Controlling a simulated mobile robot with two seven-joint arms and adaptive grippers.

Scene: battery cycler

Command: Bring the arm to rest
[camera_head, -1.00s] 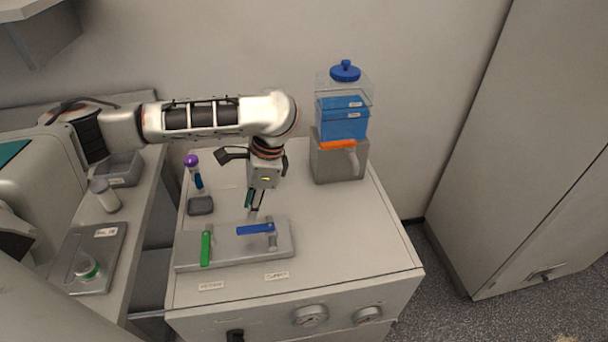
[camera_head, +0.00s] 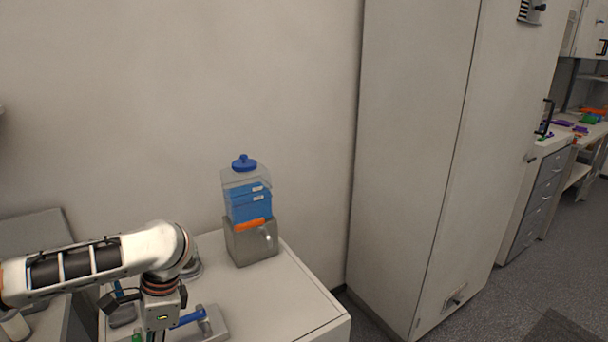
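My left arm comes in from the left, with its wrist above the white cabinet top (camera_head: 285,300). My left gripper (camera_head: 156,336) points down at the bottom edge of the picture. Its fingertips are cut off by the frame, so I cannot see whether it is open or holds anything. It is beside the grey plate (camera_head: 213,318) with the blue lever (camera_head: 189,318). My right gripper is not in view.
A tall grey cabinet (camera_head: 420,150) stands to the right. A bench with drawers (camera_head: 540,195) is farther right. Open floor lies at lower right.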

